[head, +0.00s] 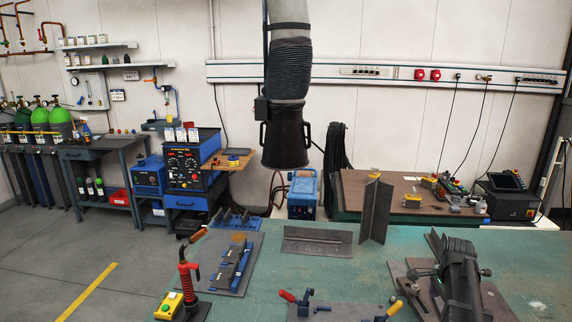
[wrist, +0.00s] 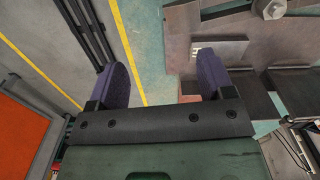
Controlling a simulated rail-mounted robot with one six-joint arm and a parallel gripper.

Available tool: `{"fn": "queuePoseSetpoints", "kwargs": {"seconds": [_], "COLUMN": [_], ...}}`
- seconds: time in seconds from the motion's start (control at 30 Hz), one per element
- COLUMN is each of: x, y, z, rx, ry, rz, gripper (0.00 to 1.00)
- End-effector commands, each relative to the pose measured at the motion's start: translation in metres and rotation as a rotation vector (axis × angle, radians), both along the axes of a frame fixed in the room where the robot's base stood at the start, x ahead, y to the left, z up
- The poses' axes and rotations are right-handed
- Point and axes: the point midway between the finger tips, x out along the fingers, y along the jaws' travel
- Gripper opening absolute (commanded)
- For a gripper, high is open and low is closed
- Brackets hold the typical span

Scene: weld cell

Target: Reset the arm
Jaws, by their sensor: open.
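My gripper (wrist: 163,75) shows in the wrist view, with two purple-grey fingers spread wide apart. Nothing is held between them. Behind the fingers I see grey floor, a yellow line and a teal strip, with a brown metal surface to the right. There, the green-topped table (head: 262,280) fills the lower right of the picture.
On the table are a plate with blue-based fixtures (head: 215,277), a flat angle piece (head: 317,241), an upright metal angle (head: 375,212), a red-handled torch (head: 187,277) and a dark cylindrical assembly (head: 462,283). A fume hood (head: 286,138) hangs above. An orange panel (wrist: 22,125) is at left in the wrist view.

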Motion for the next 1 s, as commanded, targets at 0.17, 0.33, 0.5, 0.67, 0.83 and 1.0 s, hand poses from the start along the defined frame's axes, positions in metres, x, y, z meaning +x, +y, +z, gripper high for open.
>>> {"fn": "queuePoseSetpoints", "kwargs": {"seconds": [0.17, 0.33, 0.5, 0.67, 0.83, 1.0], "x": [-0.058, -0.115, -0.137, -0.134, -0.134, -0.134], "y": [0.122, 0.227, 0.287, 0.297, 0.296, 0.296], "z": [0.000, 0.000, 0.000, 0.000, 0.000, 0.000], "rx": [0.000, 0.000, 0.000, 0.000, 0.000, 0.000], "ry": [0.001, 0.001, 0.001, 0.001, 0.001, 0.001], "rz": [0.880, 1.466, 1.606, 1.628, 1.625, 1.624], "gripper": [0.74, 0.74, 0.74, 0.74, 0.74, 0.74]}}
